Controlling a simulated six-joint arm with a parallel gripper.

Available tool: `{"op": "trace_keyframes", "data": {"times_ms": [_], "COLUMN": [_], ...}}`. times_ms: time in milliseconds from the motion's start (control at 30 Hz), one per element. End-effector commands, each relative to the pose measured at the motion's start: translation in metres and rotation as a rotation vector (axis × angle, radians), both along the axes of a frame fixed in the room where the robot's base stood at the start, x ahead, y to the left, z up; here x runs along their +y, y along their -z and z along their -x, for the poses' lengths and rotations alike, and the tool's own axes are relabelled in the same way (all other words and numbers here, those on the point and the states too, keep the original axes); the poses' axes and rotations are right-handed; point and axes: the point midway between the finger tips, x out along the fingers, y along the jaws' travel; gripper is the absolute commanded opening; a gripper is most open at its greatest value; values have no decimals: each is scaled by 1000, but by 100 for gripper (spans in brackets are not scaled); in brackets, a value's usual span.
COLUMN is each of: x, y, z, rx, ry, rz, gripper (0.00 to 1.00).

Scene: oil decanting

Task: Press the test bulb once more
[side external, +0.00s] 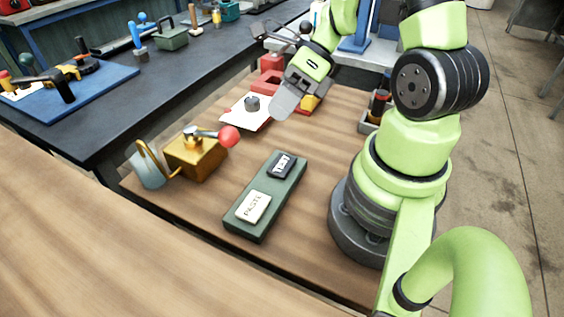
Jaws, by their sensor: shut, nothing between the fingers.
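My gripper (281,110) is shut and empty. It hangs above the table, pointing down and left, just right of a white plate (238,110) with a small grey round piece (252,102) on it. I cannot tell which thing is the test bulb. A brass box (195,158) with a lever ending in a red ball (229,136) stands left of the gripper, clear of it. A dark green base (245,232) carries a dark block marked TEST (282,165) and a cream block whose label (253,207) is hard to read.
A curved brass pipe and a pale cup (148,170) stand left of the brass box. Red blocks (266,82) and a yellow piece (309,103) sit behind and beside my gripper. A grey holder (372,122) is at the right. The table's front is bare.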

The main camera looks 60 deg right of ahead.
Motion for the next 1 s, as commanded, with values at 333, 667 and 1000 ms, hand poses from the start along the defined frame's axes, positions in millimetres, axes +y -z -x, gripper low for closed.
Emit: {"op": "trace_keyframes", "data": {"times_ms": [333, 667, 1000], "x": [1, 0, 0], "y": [38, 78, 87], "z": [0, 0, 0], "rx": [5, 3, 0], "ry": [-1, -2, -3], "rz": [-5, -2, 2], "gripper": [0, 0, 0]}}
